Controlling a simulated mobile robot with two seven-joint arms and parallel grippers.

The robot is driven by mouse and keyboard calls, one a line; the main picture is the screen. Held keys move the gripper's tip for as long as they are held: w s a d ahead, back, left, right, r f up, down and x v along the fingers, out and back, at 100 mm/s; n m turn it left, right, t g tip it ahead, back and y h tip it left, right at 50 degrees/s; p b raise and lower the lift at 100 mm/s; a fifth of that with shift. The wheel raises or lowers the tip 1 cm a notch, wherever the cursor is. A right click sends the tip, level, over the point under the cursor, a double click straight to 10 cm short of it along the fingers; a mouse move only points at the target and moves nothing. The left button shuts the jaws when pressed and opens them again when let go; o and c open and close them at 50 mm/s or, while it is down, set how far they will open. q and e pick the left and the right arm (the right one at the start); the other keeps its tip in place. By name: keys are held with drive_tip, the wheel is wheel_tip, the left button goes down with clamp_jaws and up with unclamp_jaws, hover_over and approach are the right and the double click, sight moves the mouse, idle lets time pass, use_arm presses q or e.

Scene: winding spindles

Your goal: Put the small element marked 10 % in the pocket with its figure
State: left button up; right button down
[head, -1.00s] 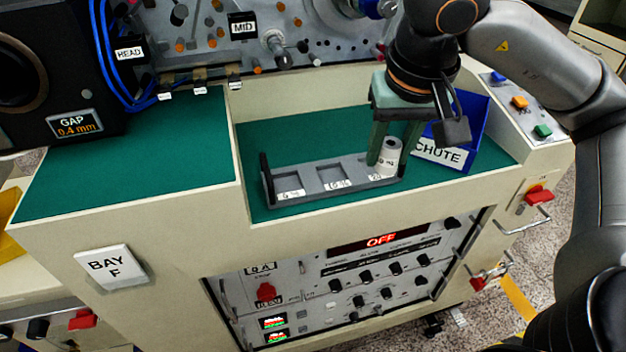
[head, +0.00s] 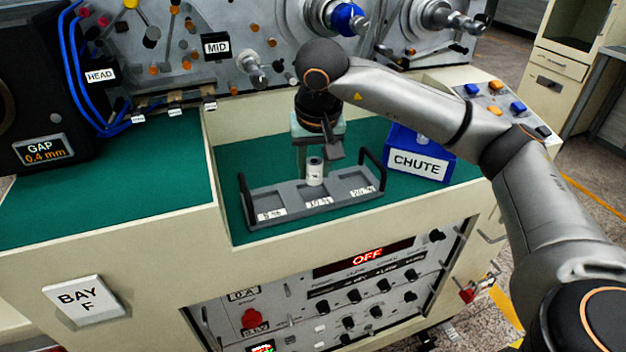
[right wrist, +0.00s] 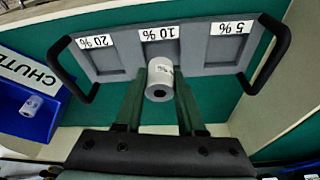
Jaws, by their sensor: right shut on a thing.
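My right gripper (head: 314,160) is shut on a small white cylindrical element (head: 315,174), which stands upright between the fingers. In the right wrist view the element (right wrist: 160,72) is at the near edge of the middle pocket, in line with the 10 % label; its own printed mark is too small to read. The grey tray (head: 285,211) has three pockets labelled 5 %, 10 % and 20 % from left to right. I cannot tell whether the element touches the tray. The 5 % and 20 % pockets look empty. My left gripper is not in view.
A blue bin marked CHUTE (head: 420,165) stands right of the tray; another white element (right wrist: 32,105) lies in it. The tray has dark upright handles (head: 373,165) at both ends. A machine panel with spindles rises behind. Green mat (head: 110,185) is clear at left.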

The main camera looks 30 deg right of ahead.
sight(313, 179)
drive_tip(key=shift+s+a+x, duration=0.1)
drive_tip(key=shift+s+x, duration=0.05)
drive_tip(key=shift+x, duration=0.75)
drive_tip(key=shift+s+a+x, duration=0.1)
drive_tip(key=shift+x, duration=0.8)
drive_tip(key=shift+f, duration=0.2)
drive_tip(key=c, duration=0.5)
unclamp_jaws()
drive_tip(key=shift+r, duration=0.3)
drive_tip(key=p+v, duration=0.1)
drive_tip(key=v, duration=1)
drive_tip(key=shift+r, duration=0.35)
drive_tip(key=shift+a, duration=0.15)
